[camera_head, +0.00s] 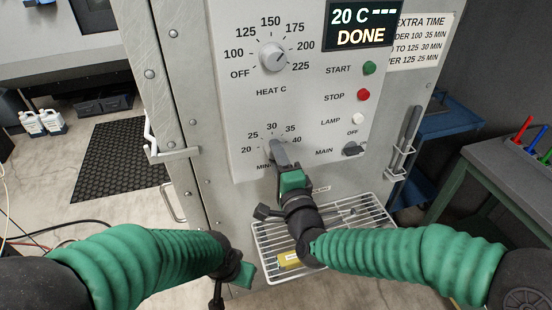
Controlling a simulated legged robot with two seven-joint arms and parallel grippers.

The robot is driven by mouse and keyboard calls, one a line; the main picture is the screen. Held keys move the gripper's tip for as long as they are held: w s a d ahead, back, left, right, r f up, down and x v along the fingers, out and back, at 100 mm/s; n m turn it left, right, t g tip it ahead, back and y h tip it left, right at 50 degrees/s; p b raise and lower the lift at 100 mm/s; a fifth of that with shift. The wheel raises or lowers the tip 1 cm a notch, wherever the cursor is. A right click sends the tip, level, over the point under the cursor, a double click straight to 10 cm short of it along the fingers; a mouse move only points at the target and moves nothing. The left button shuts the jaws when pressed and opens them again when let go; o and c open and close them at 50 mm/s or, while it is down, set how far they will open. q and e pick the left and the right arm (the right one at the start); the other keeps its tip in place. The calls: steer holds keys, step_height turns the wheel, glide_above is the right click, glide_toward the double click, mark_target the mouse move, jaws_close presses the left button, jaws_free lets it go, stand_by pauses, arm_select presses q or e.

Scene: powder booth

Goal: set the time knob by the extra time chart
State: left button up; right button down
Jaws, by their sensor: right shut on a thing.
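The time knob sits at the lower part of the panel (225,130), under a minute scale marked 20, 25, 30, 35 and 40. My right gripper (279,150) is shut on it and hides most of it, so its pointer cannot be read. The extra time chart (420,42) is at the upper right, partly cut off by the display. Its readable lines end in 35 MIN, 30 MIN and 25 MIN. The heat knob (274,58) is above. The display (358,25) reads 20 C and DONE. My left gripper (240,275) is low, apart from the panel; its jaws are unclear.
Green START (369,68), red STOP (363,95), a white LAMP button (358,119) and the MAIN switch (353,149) are right of the knobs. A wire shelf (262,240) with a yellow item (289,260) is below.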

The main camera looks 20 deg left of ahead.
steer(key=shift+d+f+m, duration=0.1)
steer(key=shift+m, duration=1.65)
steer(key=shift+f+m, duration=0.1)
steer(key=shift+m, duration=1.65)
steer(key=c, duration=0.9)
jaws_free()
steer(key=shift+w, duration=0.1)
steer(key=shift+o, duration=0.2)
steer(key=shift+r, duration=0.1)
